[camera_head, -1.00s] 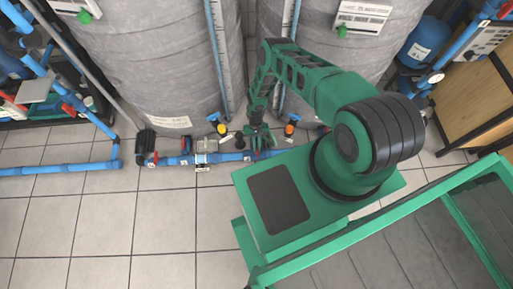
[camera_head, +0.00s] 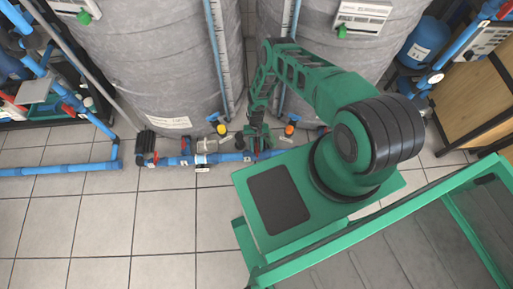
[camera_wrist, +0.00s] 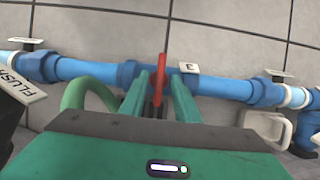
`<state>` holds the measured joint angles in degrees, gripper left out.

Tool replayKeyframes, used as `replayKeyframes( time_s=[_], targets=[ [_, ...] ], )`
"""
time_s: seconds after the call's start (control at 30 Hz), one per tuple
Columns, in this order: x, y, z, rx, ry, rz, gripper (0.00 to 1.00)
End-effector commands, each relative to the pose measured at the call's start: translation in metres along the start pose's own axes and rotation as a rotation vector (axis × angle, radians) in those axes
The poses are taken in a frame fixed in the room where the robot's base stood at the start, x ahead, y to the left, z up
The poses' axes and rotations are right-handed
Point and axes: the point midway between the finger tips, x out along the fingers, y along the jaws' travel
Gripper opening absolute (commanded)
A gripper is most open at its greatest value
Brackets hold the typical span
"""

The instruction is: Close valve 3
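A red valve handle (camera_wrist: 161,78) sits on the blue floor pipe (camera_wrist: 90,69) in the wrist view. It shows as a narrow upright strip crossing the pipe. My gripper (camera_wrist: 159,80) has one green finger on each side of the handle. Gaps seem to show between the fingers and the handle, so it looks open around it. A small label reading "E" (camera_wrist: 189,68) is just right of the handle; no valve number is readable. In the head view my gripper (camera_head: 256,139) is down at the pipe between the two tanks and hides the handle.
Two large grey tanks (camera_head: 150,60) stand behind the pipe. A yellow-topped fitting (camera_head: 221,129) and an orange-topped one (camera_head: 290,129) stand near my gripper. A "FLUSH" label (camera_wrist: 22,88) is at the wrist view's left. Tiled floor (camera_head: 100,225) in front is clear.

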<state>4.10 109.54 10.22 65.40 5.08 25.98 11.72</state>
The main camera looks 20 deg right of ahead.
Motion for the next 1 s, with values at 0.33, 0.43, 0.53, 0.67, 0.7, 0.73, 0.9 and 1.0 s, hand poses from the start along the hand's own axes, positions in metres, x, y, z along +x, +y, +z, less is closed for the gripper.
replayKeyframes(
  time_s=[0.33, 0.43, 0.53, 0.67, 0.7, 0.73, 0.9, 1.0],
  targets=[
    [-0.043, -0.001, -0.002, -0.001, 0.002, 0.0, 0.29],
    [-0.061, 0.0, -0.002, 0.0, 0.002, 0.0, 0.29],
    [-0.077, 0.0, -0.002, 0.0, 0.002, 0.0, 0.29],
    [-0.094, 0.0, -0.002, 0.001, 0.002, 0.0, 0.29],
    [-0.098, 0.0, -0.002, 0.001, 0.002, 0.0, 0.29],
    [-0.1, 0.0, -0.002, 0.001, 0.001, 0.0, 0.29],
    [-0.107, 0.0, -0.002, 0.001, 0.0, 0.0, 0.29],
    [-0.107, 0.0, -0.002, 0.001, 0.0, 0.0, 0.29]
  ],
)
